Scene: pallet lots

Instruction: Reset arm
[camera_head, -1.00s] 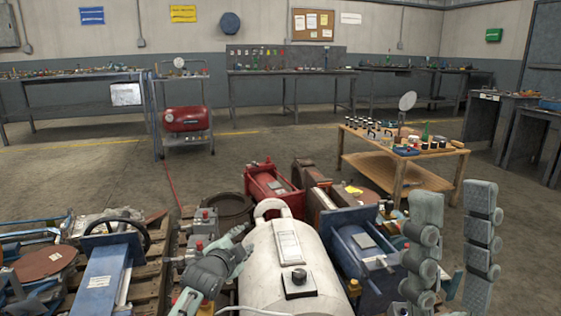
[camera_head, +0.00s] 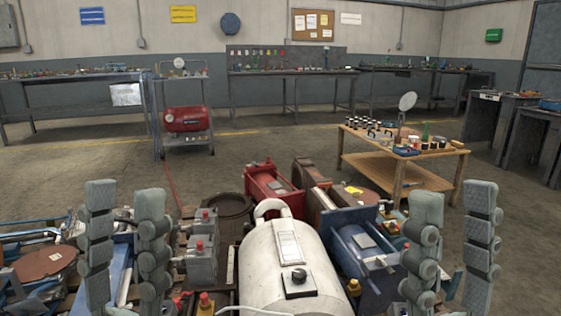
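My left gripper (camera_head: 125,192) is upright at the lower left, its two grey padded fingers spread apart with nothing between them. It stands in front of the blue machine and the pallet. My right gripper (camera_head: 454,190) is upright at the lower right, its two fingers also apart and empty. The two grippers stand at similar heights on either side of the white tank (camera_head: 290,258), clear of it in the picture.
Red (camera_head: 270,184) and blue (camera_head: 352,245) machines crowd around the tank. Grey valve blocks (camera_head: 202,258) stand beside my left gripper. A wooden table (camera_head: 405,150) with small items stands behind. A red compressor (camera_head: 186,119) sits on a cart. Open floor lies beyond the machines.

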